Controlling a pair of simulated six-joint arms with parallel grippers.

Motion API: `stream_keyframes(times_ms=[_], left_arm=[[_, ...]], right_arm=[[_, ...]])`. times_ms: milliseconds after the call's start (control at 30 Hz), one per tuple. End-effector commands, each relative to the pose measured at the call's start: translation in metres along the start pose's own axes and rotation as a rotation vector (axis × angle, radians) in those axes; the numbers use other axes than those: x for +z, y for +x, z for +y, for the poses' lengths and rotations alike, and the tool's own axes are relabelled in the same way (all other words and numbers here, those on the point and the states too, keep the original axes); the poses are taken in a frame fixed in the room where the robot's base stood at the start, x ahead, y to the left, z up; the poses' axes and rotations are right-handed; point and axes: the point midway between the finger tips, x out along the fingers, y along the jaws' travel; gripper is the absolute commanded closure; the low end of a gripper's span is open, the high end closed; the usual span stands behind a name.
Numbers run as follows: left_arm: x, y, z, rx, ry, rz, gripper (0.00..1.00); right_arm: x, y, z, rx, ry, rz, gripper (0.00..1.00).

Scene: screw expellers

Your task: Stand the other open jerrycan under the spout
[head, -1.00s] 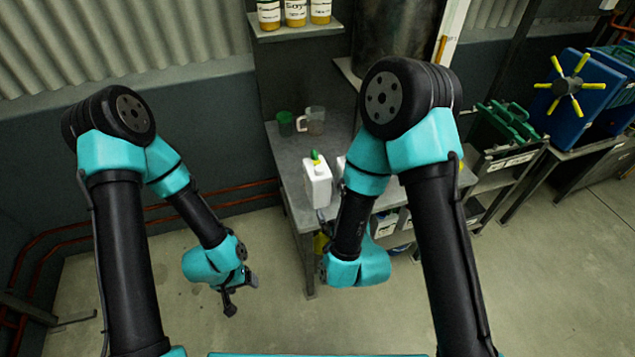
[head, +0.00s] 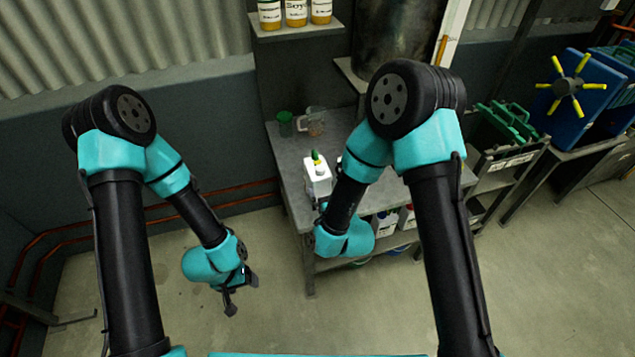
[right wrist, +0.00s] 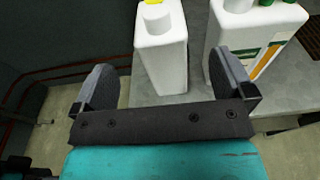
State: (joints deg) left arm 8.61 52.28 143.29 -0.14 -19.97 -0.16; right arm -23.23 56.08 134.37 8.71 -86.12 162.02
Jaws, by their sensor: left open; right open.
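A white jerrycan (head: 317,178) stands upright on the grey bench in the head view, with green and yellow bits at its top. In the right wrist view a plain white jerrycan (right wrist: 163,55) stands ahead, between the lines of my right gripper's fingers. A second white jerrycan (right wrist: 250,45), with a green and orange label, stands to its right; my right arm mostly hides it in the head view. My right gripper (right wrist: 165,82) is open and empty, close in front of the plain one. My left gripper (head: 240,292) is open and empty over the floor. I cannot make out the spout.
The bench (head: 288,160) also holds a green cup (head: 285,124) and a clear jug (head: 315,122) at the back. A dark tank (head: 395,40) rises behind my right arm. Bottles stand on a shelf (head: 297,32). More containers sit below the bench.

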Motion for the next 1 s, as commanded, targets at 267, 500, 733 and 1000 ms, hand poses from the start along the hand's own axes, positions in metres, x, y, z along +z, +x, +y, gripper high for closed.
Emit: stream_keyframes(times_ms=[267, 500, 733, 1000], left_arm=[[0.0, 0.0, 0.0, 0.0, 0.0, 0.0, 0.3], [0.0, 0.0, 0.0, 0.0, 0.0, 0.0, 0.3], [0.0, 0.0, 0.0, 0.0, 0.0, 0.0, 0.3], [0.0, 0.0, 0.0, 0.0, 0.0, 0.0, 0.3]], right_arm=[[0.0, 0.038, 0.0, -0.001, 0.0, 0.0, 0.0], [0.0, 0.042, 0.0, 0.001, -0.001, 0.002, 0.0], [0.001, 0.046, 0.0, 0.0, 0.0, 0.0, 0.0], [0.005, 0.079, 0.0, -0.001, 0.0, -0.001, 0.0]])
